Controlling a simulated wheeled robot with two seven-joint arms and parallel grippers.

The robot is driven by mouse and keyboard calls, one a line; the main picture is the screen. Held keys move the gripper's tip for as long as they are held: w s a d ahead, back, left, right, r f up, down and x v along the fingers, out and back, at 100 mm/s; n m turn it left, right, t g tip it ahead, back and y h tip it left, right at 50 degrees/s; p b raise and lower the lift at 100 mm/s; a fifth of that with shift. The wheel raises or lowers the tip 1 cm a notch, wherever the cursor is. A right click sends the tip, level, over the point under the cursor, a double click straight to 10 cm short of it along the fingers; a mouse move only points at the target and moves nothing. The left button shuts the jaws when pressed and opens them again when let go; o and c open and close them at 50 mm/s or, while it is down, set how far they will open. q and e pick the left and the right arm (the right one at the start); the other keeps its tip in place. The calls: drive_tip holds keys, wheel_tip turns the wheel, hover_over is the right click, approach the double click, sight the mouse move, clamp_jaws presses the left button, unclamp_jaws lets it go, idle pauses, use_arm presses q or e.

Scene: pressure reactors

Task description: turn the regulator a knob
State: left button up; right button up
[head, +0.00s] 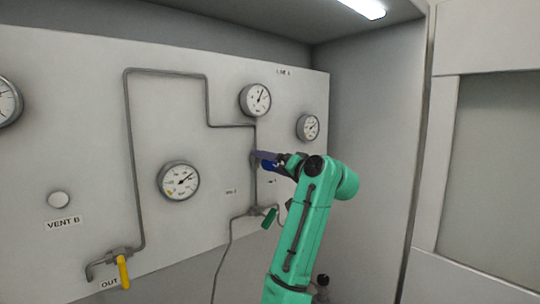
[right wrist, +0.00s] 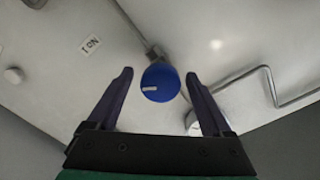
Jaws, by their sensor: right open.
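The regulator A knob (right wrist: 160,83) is a round blue knob with a short white mark, in the middle of the right wrist view. In the head view a little of its blue (head: 269,166) shows, mostly hidden by my gripper. My right gripper (right wrist: 160,75) is open, with one dark purple finger on each side of the knob. A gap shows between each finger and the knob. In the head view my right gripper (head: 264,157) is at the panel, below the line A gauge. My left gripper is in neither view.
The light panel (head: 95,165) carries grey pipes and several round gauges, one (head: 255,100) just above my gripper. A green-handled valve (head: 269,218) is close below my gripper. A yellow-handled valve (head: 123,272) is at lower left. A side wall (head: 370,140) stands at right.

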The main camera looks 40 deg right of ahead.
drive_tip(key=shift+w+f, duration=0.1)
clamp_jaws()
drive_tip(key=shift+f+n+b, duration=0.2)
drive_tip(key=shift+n+b, duration=0.9)
drive_tip(key=shift+b, duration=0.35)
drive_tip(key=shift+r+n+b, duration=0.1)
drive_tip(key=shift+n+b, duration=0.65)
drive_tip(key=shift+n, duration=0.15)
drive_tip(key=shift+r+n+b, duration=0.15)
drive_tip(key=shift+n+b, duration=0.25)
drive_tip(key=shift+n, duration=0.4)
unclamp_jaws()
